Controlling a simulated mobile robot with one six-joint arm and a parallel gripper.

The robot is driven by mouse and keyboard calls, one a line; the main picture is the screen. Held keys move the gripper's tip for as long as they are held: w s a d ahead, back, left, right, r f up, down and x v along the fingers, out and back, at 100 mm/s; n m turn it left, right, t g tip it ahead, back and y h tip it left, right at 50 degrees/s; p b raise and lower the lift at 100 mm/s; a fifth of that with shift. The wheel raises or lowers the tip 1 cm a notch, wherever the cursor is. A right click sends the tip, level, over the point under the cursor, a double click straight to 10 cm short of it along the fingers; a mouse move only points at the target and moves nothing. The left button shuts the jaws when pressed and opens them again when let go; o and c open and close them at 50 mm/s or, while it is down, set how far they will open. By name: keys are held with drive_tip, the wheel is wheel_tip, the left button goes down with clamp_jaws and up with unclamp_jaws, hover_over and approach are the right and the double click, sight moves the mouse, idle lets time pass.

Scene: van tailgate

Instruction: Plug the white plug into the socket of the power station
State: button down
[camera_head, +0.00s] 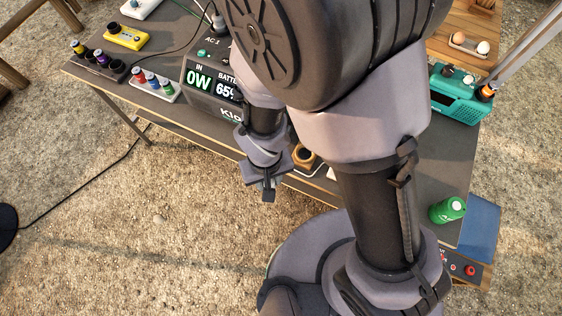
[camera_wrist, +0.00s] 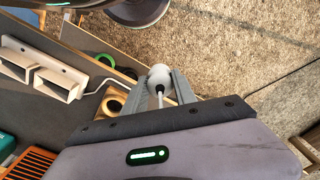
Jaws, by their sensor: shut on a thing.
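The power station (camera_head: 207,92) is a dark box on the table in the head view. My gripper (camera_head: 268,187) hangs at the table's front edge, to the right of and nearer than the power station. In the wrist view, my gripper (camera_wrist: 163,86) is shut on the white plug (camera_wrist: 159,73), a rounded white body with a thin pale stem or cord toward the palm. The plug is hidden in the head view.
A teal radio (camera_head: 458,97) and a green can (camera_head: 447,209) are at right.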

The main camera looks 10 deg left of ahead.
wheel_tip(320, 180, up, 18)
drive_tip(key=p, duration=1.3)
drive_tip(key=shift+f, duration=0.25)
drive_tip(key=shift+s, duration=0.1)
